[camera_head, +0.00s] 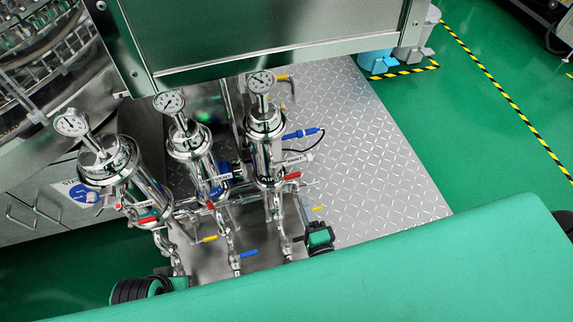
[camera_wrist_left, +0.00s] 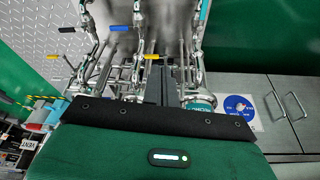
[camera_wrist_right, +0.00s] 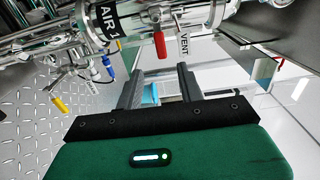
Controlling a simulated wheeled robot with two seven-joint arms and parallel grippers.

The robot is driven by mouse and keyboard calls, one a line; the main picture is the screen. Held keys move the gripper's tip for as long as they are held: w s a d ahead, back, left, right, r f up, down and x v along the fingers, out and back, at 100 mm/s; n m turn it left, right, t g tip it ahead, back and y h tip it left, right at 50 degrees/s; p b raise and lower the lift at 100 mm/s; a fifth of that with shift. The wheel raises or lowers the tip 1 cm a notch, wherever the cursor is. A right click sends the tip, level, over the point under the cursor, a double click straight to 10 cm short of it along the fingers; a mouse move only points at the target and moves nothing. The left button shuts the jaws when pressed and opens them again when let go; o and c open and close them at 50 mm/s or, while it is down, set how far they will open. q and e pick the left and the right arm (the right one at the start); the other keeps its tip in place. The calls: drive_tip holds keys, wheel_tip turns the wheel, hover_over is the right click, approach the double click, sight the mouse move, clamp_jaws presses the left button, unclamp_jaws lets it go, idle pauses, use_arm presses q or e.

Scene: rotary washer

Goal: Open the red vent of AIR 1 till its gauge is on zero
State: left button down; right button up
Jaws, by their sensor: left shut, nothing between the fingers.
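The AIR 1 housing (camera_head: 268,150) is the rightmost of three steel filter housings in the head view. Its round gauge (camera_head: 261,82) stands on top; the needle is too small to read surely. Its red vent handle (camera_head: 292,176) sits low on its right side. In the right wrist view the red handle (camera_wrist_right: 160,45) hangs beside a VENT tag (camera_wrist_right: 183,45) and the AIR 1 label (camera_wrist_right: 104,22). My right gripper (camera_wrist_right: 157,74) is open and empty, its fingers apart below the handle, not touching it. My left gripper (camera_wrist_left: 160,85) is shut and empty, below the housings' pipework.
Two other gauged housings (camera_head: 190,140) (camera_head: 118,168) stand to the left, with red handles of their own. Yellow (camera_head: 209,239) and blue (camera_head: 248,254) handles sit on lower pipes. A steel cabinet (camera_head: 270,35) overhangs behind. The tread-plate floor (camera_head: 375,170) at right is clear.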

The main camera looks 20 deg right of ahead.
sight(294, 178)
drive_tip(key=w, duration=1.3)
drive_tip(key=shift+w+a+b, duration=0.1)
drive_tip(key=shift+a+b, duration=0.1)
drive_tip(key=shift+b, duration=0.1)
clamp_jaws()
